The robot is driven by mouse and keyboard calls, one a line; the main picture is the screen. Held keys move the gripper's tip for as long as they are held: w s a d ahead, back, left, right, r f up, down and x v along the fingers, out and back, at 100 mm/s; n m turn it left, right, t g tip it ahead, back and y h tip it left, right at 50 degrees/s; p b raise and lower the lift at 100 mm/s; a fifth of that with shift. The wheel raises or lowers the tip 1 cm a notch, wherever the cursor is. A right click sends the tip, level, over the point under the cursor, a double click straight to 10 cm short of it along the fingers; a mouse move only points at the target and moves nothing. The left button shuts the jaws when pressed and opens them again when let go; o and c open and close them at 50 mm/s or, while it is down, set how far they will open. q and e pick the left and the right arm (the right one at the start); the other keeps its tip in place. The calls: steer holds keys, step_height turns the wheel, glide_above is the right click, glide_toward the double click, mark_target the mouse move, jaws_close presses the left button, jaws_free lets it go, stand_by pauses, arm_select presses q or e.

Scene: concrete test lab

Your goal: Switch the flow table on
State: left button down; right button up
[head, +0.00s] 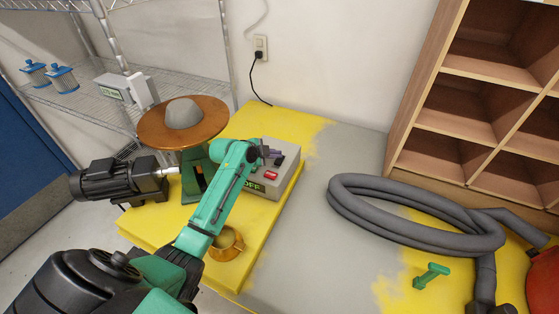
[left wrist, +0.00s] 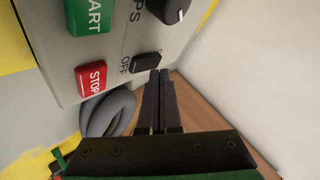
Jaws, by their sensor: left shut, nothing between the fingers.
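The flow table is a round brown disc (head: 205,120) with a grey cone (head: 183,113) on a green pedestal, with a black motor (head: 115,180) at its left. Its grey control box (head: 262,192) has a green OFF display and a red STOP button (head: 271,175), which also shows in the left wrist view (left wrist: 90,78). That view also shows a green START button (left wrist: 88,15), a black knob (left wrist: 168,10) and a black switch (left wrist: 146,62) marked OFF. My left gripper (head: 272,154) is shut and empty, its fingertips (left wrist: 159,73) close beside the switch; contact cannot be told.
A yellow platform (head: 262,228) bears the table and box. A brass-coloured ring (head: 226,243) stands beside my left arm. A coiled grey hose (head: 350,220), a green handle (head: 432,272) and a wooden shelf (head: 400,120) are at right. A wire rack (head: 95,105) stands left.

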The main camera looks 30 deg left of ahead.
arm_select(q)
steer(key=shift+f, duration=0.1)
stand_by(0.4)
steer(key=shift+f+b, duration=0.3)
steer(key=shift+b, duration=0.05)
steer(key=shift+s+d+f+b, duration=0.2)
steer(key=shift+s+f+b, duration=0.2)
steer(key=shift+f, duration=0.25)
stand_by(0.7)
steer(key=shift+w+r, duration=0.1)
steer(key=shift+w+r+p, duration=0.1)
steer(key=shift+r+p, duration=0.05)
steer(key=shift+p, duration=0.15)
steer(key=shift+r, duration=0.1)
